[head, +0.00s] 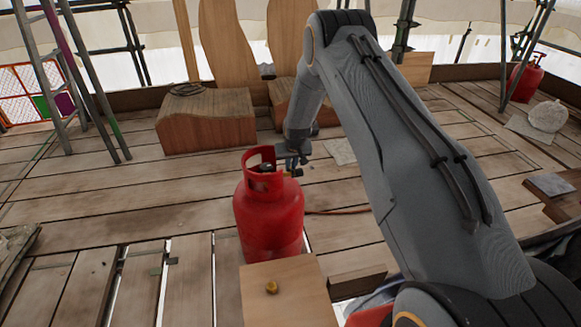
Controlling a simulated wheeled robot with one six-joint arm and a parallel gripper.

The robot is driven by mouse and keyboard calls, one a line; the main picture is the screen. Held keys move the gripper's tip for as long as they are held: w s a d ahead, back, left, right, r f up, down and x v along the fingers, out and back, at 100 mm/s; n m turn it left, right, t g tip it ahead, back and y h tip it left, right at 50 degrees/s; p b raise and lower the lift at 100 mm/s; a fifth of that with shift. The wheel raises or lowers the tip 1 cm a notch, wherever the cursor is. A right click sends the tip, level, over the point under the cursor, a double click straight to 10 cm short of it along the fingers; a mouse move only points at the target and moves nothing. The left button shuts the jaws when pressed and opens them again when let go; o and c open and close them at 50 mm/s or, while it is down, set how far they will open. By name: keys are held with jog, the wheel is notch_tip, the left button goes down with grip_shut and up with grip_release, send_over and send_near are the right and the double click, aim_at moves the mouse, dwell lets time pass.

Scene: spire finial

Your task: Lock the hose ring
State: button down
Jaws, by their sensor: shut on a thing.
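A red gas cylinder (268,218) stands upright on the plank deck, with an open collar around its top. A dark valve part (265,168) shows inside the collar. My gripper (292,169) reaches down to the right side of the collar and is shut on a small part there, which looks like the hose ring (297,173). The ring is small and partly hidden by my jaws, so its locking position cannot be told. An orange hose (338,212) lies on the planks to the right of the cylinder.
A pale wooden board (283,300) with a small brass-coloured piece (271,287) is in front of the cylinder. Wooden blocks (206,122) stand behind. A second red cylinder (525,80) is at far right. Scaffold poles (88,85) rise at left. Planks left of the cylinder are clear.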

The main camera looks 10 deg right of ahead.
jog(key=shift+w+f+b, duration=0.1)
jog(key=shift+f+b, duration=0.05)
jog(key=shift+b, duration=0.35)
jog(key=g+b, duration=0.1)
jog(key=b, duration=0.1)
jog(key=g+b, duration=0.1)
jog(key=b, duration=0.1)
jog(key=f+g+b, duration=0.1)
jog(key=b, duration=0.1)
jog(key=shift+w+g+b, duration=0.25)
jog(key=shift+g+b, duration=0.05)
jog(key=shift+b, duration=0.1)
jog(key=g+b, duration=0.1)
jog(key=b, duration=0.1)
jog(key=g+b, duration=0.1)
jog(key=b, duration=0.2)
jog(key=shift+f, duration=0.3)
jog(key=shift+s+g+b, duration=0.1)
jog(key=shift+g+b, duration=0.3)
jog(key=shift+b, duration=0.25)
jog(key=shift+r, duration=0.1)
jog(key=c, duration=1.8)
grip_release()
jog(key=shift+c, duration=0.2)
